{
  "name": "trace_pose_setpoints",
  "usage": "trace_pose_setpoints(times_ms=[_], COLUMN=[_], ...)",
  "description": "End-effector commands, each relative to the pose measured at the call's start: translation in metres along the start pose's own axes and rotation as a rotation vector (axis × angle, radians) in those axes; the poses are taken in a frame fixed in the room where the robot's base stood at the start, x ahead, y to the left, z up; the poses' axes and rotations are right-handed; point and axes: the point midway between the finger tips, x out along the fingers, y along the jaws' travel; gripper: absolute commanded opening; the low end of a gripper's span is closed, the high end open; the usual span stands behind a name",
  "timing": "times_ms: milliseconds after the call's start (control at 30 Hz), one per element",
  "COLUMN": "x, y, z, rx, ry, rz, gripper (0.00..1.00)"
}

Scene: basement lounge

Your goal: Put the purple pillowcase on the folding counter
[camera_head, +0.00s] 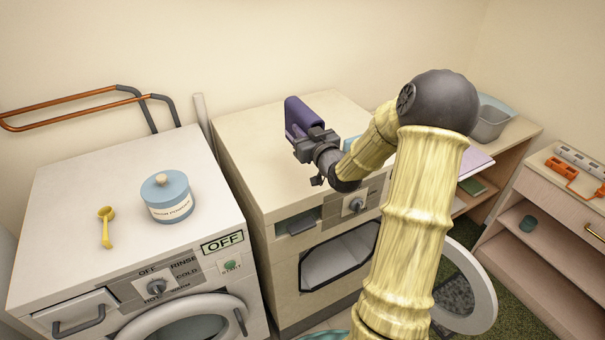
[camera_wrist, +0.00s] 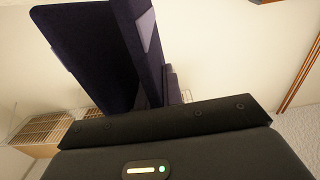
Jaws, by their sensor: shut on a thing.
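The purple pillowcase (camera_head: 300,115) shows as a stiff, folded dark-purple piece standing up from my gripper (camera_head: 308,141). My gripper is shut on it, above the top of the cream dryer (camera_head: 265,150); I cannot tell whether the cloth touches that top. In the wrist view the pillowcase (camera_wrist: 95,50) fills the upper left, rising from the jaws, whose fingertips are hidden. A wooden counter (camera_head: 520,138) with shelves, which looks like the folding counter, stands right of the dryer, partly behind my arm.
The dryer's round door (camera_head: 482,292) hangs open. The washer (camera_head: 75,190) at left holds a blue jar (camera_head: 167,197) and yellow scoop (camera_head: 105,225). A cabinet (camera_head: 545,185) stands far right.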

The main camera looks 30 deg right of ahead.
Motion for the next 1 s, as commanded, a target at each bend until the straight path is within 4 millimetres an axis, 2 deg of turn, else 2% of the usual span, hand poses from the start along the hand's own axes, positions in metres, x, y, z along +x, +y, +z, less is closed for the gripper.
trace_pose_setpoints(times_ms=[167, 500, 1000], x=[0.002, 0.0, 0.001], y=[-0.006, -0.002, -0.002], z=[0.007, 0.051, 0.062], rx=[0.004, 0.004, 0.001], ry=[-0.002, -0.003, -0.001], rz=[-0.011, -0.003, -0.003], gripper=[0.0, 0.0, 0.0])
